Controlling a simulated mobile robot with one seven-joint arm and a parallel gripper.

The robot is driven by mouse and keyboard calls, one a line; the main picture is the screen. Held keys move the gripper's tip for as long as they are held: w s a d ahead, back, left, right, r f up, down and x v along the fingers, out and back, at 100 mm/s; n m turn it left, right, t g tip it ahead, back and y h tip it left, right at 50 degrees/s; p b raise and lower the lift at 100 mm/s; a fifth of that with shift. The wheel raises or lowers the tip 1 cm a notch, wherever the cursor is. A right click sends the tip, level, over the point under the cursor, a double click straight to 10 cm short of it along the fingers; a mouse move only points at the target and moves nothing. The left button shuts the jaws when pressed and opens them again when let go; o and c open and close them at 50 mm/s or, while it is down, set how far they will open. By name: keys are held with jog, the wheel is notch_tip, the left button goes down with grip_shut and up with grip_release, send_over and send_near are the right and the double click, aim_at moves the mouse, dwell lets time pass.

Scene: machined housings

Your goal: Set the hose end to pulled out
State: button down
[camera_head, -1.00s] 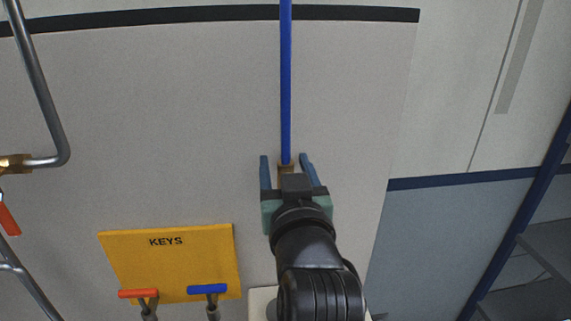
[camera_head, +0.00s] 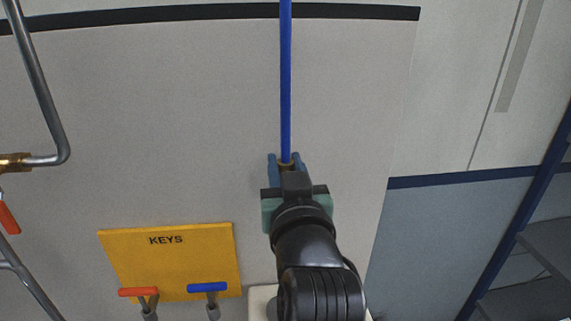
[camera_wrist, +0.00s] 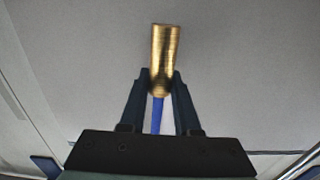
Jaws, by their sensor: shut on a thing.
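The blue hose (camera_head: 286,85) runs straight down from the top of the head view to my gripper (camera_head: 286,163). Its brass end (camera_wrist: 164,58) shows in the wrist view, sticking out past the fingertips. My gripper also shows in the wrist view (camera_wrist: 160,80), with its two blue-grey fingers closed on the hose end, one on each side. The blue hose (camera_wrist: 157,115) passes back between the fingers. In the head view my gripper and wrist hide most of the hose end, and I cannot tell whether it sits in a fitting.
A yellow KEYS board (camera_head: 180,263) with a red-handled key (camera_head: 138,292) and a blue-handled key (camera_head: 207,288) is at lower left. Metal pipes (camera_head: 42,100) with a brass fitting (camera_head: 14,162) stand at far left. A blue-framed shelf (camera_head: 525,240) is at right. The grey panel around the hose is clear.

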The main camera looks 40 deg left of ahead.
dwell(0.7)
notch_tip(320, 180, down, 13)
jog(key=b, duration=1.1)
jog(key=shift+r, duration=0.2)
jog(key=c, duration=0.9)
grip_release()
jog(key=shift+f, duration=0.1)
jog(key=shift+o, duration=1.4)
jog(key=shift+r, duration=0.2)
